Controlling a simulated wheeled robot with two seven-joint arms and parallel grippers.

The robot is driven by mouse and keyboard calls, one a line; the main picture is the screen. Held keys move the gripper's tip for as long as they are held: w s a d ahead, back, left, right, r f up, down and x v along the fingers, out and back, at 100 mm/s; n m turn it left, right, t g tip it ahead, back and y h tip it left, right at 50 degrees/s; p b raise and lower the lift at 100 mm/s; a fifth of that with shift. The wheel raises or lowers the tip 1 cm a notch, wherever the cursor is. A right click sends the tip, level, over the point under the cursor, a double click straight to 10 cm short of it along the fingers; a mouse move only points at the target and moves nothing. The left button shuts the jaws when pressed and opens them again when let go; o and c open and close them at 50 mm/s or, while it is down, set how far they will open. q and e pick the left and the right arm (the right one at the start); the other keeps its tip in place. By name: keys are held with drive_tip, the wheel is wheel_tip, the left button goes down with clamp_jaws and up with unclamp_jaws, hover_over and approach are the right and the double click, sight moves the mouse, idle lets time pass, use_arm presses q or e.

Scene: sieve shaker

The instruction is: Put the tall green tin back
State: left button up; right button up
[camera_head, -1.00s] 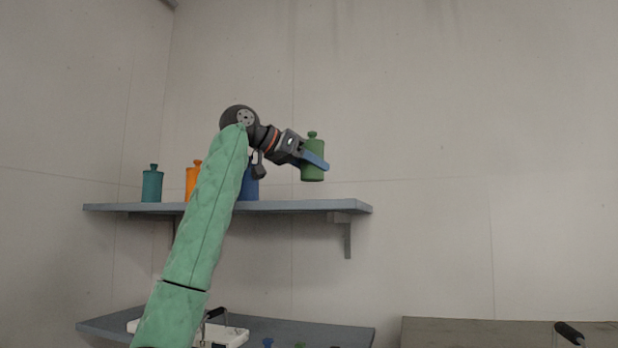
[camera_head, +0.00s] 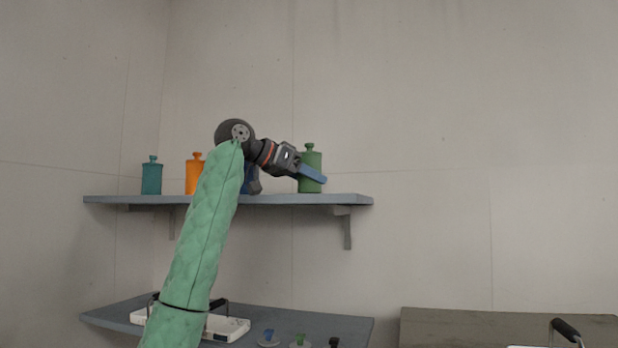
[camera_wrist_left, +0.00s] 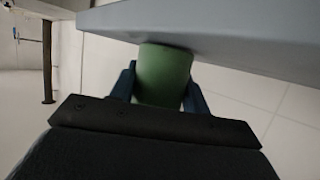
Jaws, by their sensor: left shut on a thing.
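The tall green tin (camera_head: 311,160) is upright at the right part of the upper shelf (camera_head: 130,199), its base at about the height of the shelf top. My left gripper (camera_head: 312,173) is shut on the tin, one blue finger showing across its front. In the left wrist view the green tin (camera_wrist_left: 162,76) sits between the two dark blue fingers, close to the grey shelf edge (camera_wrist_left: 215,30). I cannot tell for sure whether the base touches the shelf. My right gripper is not in view.
A teal tin (camera_head: 151,177), an orange tin (camera_head: 194,175) and a blue tin (camera_head: 246,180), partly hidden by my arm, stand left on the shelf. Below, a lower shelf (camera_head: 345,325) holds a white tray (camera_head: 228,328) and small items. A table (camera_head: 480,328) stands at the right.

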use_arm(q)
drive_tip(key=shift+f, duration=0.15)
drive_tip(key=o, duration=1)
drive_tip(key=shift+w, duration=0.1)
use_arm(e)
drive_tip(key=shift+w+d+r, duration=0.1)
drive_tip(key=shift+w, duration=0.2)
use_arm(q)
drive_tip(key=shift+r, duration=0.2)
drive_tip(key=shift+a, duration=0.25)
drive_tip(key=shift+b+v, duration=0.75)
drive_tip(key=shift+v, duration=0.4)
drive_tip(key=b+v, duration=0.3)
drive_tip(key=v, duration=0.6)
drive_tip(key=shift+s, duration=0.2)
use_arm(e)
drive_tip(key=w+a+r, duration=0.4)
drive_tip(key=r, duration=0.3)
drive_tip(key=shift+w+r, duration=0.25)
